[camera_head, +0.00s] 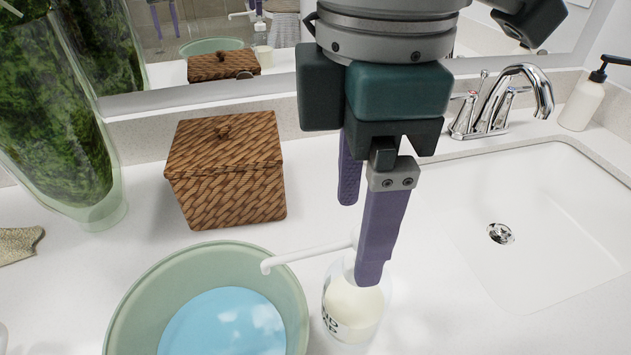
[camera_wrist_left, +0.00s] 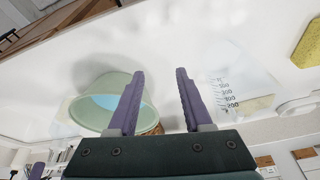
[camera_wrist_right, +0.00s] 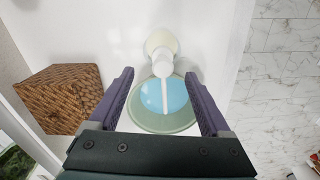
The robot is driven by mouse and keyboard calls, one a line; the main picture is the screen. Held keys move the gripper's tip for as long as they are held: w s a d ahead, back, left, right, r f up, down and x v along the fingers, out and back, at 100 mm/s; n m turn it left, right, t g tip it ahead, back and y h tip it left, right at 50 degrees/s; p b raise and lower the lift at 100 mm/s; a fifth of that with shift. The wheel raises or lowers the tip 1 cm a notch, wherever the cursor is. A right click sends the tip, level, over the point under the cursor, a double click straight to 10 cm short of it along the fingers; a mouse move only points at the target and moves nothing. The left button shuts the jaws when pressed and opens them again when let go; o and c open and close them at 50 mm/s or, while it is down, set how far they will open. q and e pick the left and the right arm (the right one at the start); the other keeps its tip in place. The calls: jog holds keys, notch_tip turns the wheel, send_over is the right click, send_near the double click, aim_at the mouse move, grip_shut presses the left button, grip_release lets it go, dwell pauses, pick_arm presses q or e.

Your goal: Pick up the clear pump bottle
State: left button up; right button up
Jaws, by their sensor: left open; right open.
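The clear pump bottle (camera_head: 350,311) stands upright on the white counter, with cream-coloured contents, dark lettering and a white pump whose spout points left over the green bowl. My right gripper (camera_head: 360,236) hangs over it, open and pointing down; one finger overlaps the bottle's top in the head view and hides part of the pump. In the right wrist view the bottle (camera_wrist_right: 160,43) and its pump head lie ahead of the open fingers (camera_wrist_right: 158,73), with nothing between the pads. My left gripper (camera_wrist_left: 160,74) is open and empty in its wrist view and out of the head view.
A green bowl (camera_head: 128,306) of blue liquid stands just left of the bottle. A wicker box (camera_head: 225,175) and glass vase (camera_head: 50,150) are behind. The sink (camera_head: 540,240) and a black-topped dispenser (camera_head: 582,104) are right. A measuring container (camera_wrist_left: 238,85) and yellow sponge (camera_wrist_left: 309,42) show in the left wrist view.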

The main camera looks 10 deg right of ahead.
aim_at(356, 295)
jog(key=f, duration=0.3)
jog(key=d+f, duration=0.1)
jog(key=f, duration=0.1)
jog(key=shift+s+f, duration=0.2)
jog(key=shift+f, duration=0.15)
jog(key=c, duration=1.3)
grip_shut()
jog(key=shift+f, duration=0.1)
